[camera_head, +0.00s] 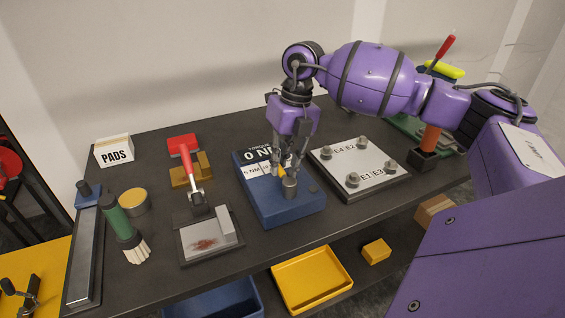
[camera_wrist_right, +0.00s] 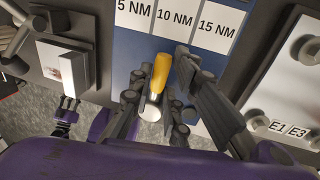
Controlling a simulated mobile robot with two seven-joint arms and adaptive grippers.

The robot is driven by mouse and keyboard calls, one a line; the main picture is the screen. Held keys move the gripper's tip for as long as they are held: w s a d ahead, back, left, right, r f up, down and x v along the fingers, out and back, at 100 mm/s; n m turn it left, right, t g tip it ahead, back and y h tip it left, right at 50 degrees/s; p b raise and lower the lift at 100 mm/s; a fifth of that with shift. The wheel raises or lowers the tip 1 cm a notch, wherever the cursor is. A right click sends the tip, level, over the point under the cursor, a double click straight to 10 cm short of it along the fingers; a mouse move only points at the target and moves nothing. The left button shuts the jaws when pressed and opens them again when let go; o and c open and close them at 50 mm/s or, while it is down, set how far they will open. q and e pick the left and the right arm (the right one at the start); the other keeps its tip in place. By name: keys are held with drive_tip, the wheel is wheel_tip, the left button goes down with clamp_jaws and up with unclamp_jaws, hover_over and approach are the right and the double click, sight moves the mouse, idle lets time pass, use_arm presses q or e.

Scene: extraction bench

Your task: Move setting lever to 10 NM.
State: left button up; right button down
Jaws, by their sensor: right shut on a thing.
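The blue torque box (camera_head: 287,212) stands mid-bench, with a sign reading "0 NM" partly hidden by my arm. Its yellow setting lever (camera_head: 282,172) shows beside a round metal post (camera_head: 290,188). My right gripper (camera_head: 287,165) is over the box, fingers pointing down, shut on the lever. In the right wrist view, the yellow lever (camera_wrist_right: 161,73) lies between the fingers. Its tip points at the left part of the 10 NM label (camera_wrist_right: 174,21), between the 5 NM label (camera_wrist_right: 133,13) and the 15 NM label (camera_wrist_right: 216,27).
A bolted plate marked E1 to E4 (camera_head: 372,190) stands close right of the box. A plate with a pale block (camera_head: 210,240) and a red-handled clamp (camera_head: 185,145) are on the left. Yellow and blue bins (camera_head: 308,278) sit below the bench front.

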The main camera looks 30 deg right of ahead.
drive_tip(key=c, duration=1.7)
unclamp_jaws()
drive_tip(key=shift+a, duration=0.15)
drive_tip(key=shift+r, duration=0.1)
drive_tip(key=r, duration=0.4)
drive_tip(key=d+r, duration=0.1)
drive_tip(key=r, duration=0.2)
drive_tip(key=d+r, duration=0.1)
drive_tip(key=r, duration=0.3)
drive_tip(key=shift+s+d+r, duration=0.2)
drive_tip(key=shift+r, duration=0.15)
